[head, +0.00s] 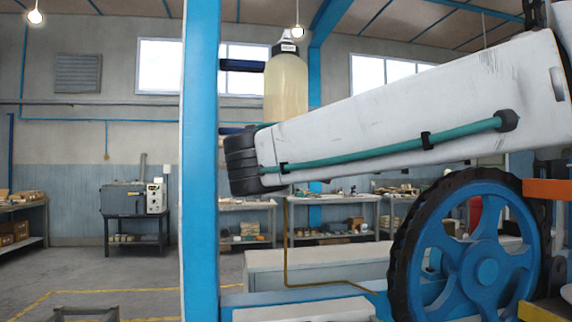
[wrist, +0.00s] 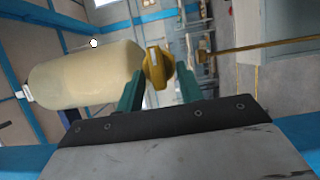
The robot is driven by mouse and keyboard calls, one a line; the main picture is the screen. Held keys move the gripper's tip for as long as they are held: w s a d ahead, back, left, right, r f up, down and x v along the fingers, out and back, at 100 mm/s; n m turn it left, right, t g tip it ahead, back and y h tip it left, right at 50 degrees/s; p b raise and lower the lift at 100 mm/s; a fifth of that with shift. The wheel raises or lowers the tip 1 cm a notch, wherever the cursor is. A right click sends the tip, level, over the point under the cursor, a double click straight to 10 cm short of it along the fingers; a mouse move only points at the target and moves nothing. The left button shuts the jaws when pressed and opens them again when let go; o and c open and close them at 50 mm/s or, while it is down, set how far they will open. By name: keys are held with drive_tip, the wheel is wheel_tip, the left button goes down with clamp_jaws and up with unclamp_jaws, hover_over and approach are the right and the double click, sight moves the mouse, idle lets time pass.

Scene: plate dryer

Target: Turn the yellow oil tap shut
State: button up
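The pale, oil-filled bottle (wrist: 85,75) lies to the left of the tap in the wrist view.
A blue post (head: 200,160) stands left of the bottle. A large blue wheel with a black rim (head: 488,268) is at the lower right. A thin brass pipe (head: 286,232) runs down below the bottle and also shows in the wrist view (wrist: 265,46). Shelves (head: 340,212) stand farther back.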

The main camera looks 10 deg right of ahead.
drive_tip(key=v, duration=0.8)
drive_tip(key=shift+f, duration=0.1)
idle(0.4)
drive_tip(key=s+d+f+m+g+y, duration=0.15)
drive_tip(key=s+d+f+g, duration=0.3)
drive_tip(key=f, duration=0.55)
drive_tip(key=s+d+f+m+g+h, duration=0.1)
drive_tip(key=s+d+f+m+g, duration=0.3)
drive_tip(key=f, duration=0.6)
drive_tip(key=s+d+f+m+g+y, duration=0.3)
drive_tip(key=s+f, duration=0.3)
drive_tip(key=s, duration=0.2)
drive_tip(key=s+d+f+m+g+y, duration=0.3)
drive_tip(key=s+d+f+m, duration=0.2)
drive_tip(key=s+f, duration=0.2)
drive_tip(key=shift+s+d+g, duration=0.3)
drive_tip(key=shift+s+g, duration=0.05)
drive_tip(key=shift+s, duration=0.8)
